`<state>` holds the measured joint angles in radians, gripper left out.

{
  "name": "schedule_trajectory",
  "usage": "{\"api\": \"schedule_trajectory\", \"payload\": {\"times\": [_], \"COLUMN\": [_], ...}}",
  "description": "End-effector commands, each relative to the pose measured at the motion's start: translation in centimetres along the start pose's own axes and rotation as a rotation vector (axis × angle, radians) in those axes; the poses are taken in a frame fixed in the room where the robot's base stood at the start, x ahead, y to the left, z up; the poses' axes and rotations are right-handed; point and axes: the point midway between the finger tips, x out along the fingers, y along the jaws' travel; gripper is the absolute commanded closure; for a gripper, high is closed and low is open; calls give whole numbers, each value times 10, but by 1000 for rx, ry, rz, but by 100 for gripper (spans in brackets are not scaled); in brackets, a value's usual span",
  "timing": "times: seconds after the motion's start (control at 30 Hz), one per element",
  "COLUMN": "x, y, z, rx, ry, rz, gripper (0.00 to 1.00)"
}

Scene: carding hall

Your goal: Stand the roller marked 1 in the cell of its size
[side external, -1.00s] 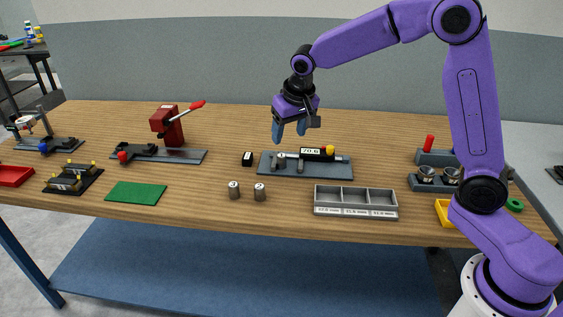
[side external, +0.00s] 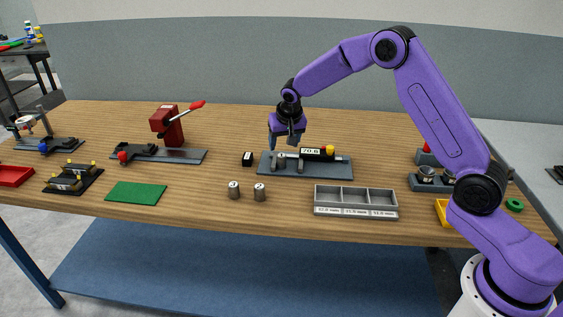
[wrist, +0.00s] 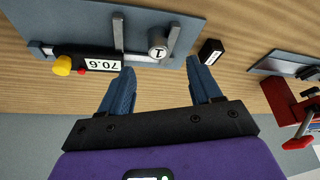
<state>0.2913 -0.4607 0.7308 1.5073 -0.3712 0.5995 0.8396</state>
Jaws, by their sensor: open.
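The roller marked 1 (wrist: 158,42) is a small grey metal cylinder. It stands upright between the jaws of the caliper (wrist: 118,40) on a grey plate; it also shows small in the side view (side external: 281,157). The caliper display reads 70.6. My gripper (side external: 284,144) is open and empty just above the caliper's jaw end. In the wrist view, its blue fingertips (wrist: 160,68) are spread with the roller beyond the gap between them. The grey tray (side external: 355,211) has three empty cells with size labels on its front, too small to read surely.
Two more metal rollers (side external: 234,190) (side external: 259,192) stand on the wooden table left of the tray. A small black labelled block (side external: 247,159) lies left of the caliper plate. A green mat (side external: 136,193) and a red press (side external: 167,125) are further left.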

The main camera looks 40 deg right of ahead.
Motion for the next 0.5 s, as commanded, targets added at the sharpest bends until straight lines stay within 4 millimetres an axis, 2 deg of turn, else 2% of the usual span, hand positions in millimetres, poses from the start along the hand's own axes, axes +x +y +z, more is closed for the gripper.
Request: {"api": "schedule_trajectory", "payload": {"times": [0.1, 0.33, 0.5], "x": [15, 27, 47], "y": [0, 0, 3], "z": [0, 0, -2], "rx": [0, 1, 0], "ry": [0, 0, -1], "rz": [0, 0, 1], "gripper": [36, 36, 36]}}
